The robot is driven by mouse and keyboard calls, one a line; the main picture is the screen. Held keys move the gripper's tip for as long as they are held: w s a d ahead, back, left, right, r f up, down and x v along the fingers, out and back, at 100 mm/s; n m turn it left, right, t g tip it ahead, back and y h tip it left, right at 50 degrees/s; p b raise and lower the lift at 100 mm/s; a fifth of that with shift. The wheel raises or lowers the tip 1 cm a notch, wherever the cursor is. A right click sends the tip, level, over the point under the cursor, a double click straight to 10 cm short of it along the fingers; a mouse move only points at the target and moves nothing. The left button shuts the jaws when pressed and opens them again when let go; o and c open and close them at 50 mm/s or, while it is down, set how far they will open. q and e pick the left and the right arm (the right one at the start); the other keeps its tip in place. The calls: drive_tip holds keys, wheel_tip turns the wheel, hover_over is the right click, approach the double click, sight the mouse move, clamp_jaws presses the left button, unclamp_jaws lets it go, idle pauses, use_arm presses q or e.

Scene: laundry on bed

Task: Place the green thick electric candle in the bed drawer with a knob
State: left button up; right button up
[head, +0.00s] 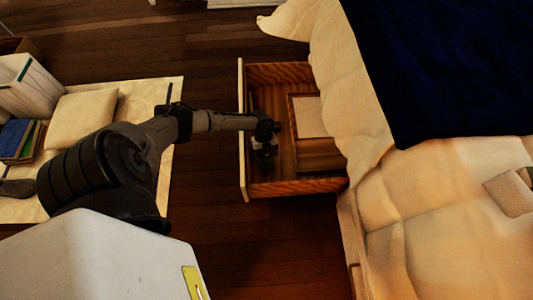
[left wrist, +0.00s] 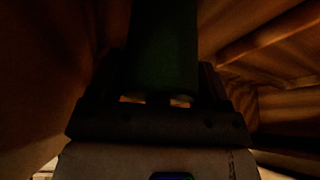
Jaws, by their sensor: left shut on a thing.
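The bed drawer (head: 242,150) is pulled out from under the bed, its inside open to view from above. My left gripper (head: 265,150) is inside the drawer's outline, near its front panel. In the left wrist view, the dark green candle (left wrist: 165,50) is between the fingers of my left gripper (left wrist: 162,95), which is shut on it. Wooden drawer walls surround it in that dark view. In the head view the candle is hidden by the gripper and arm. I cannot tell whether the candle touches the drawer floor. The knob is not visible. My right gripper is not in view.
A wooden box (head: 318,155) with a pale top sits in the drawer, right of my gripper. The bed (head: 440,190) with a dark blue blanket (head: 430,70) stands at right. A mat with a cushion (head: 84,118) and books (head: 18,140) lies at left. Wooden floor between is clear.

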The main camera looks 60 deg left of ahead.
use_arm(q)
drive_tip(key=o, duration=1)
drive_tip(key=shift+f, duration=0.1)
